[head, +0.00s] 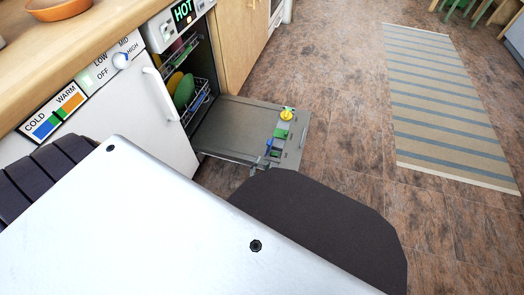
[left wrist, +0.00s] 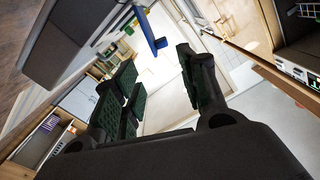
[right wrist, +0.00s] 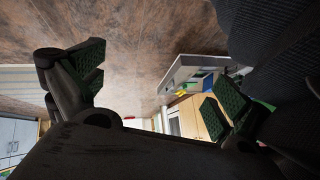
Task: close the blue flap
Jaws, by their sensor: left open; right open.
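The blue flap (head: 269,145) is small in the head view, on the inner face of the lowered dishwasher door (head: 235,125). It seems to stand up from the door. My right gripper (right wrist: 152,82) is open and empty in the right wrist view. The door (right wrist: 185,72) shows there beyond it, with blue, yellow and green parts.
A yellow knob (head: 286,115) and green parts (head: 281,133) sit near the flap. The dishwasher rack (head: 198,98) holds plates. The counter (head: 75,40) runs along the left. The floor right of the door is clear up to a striped rug (head: 445,100).

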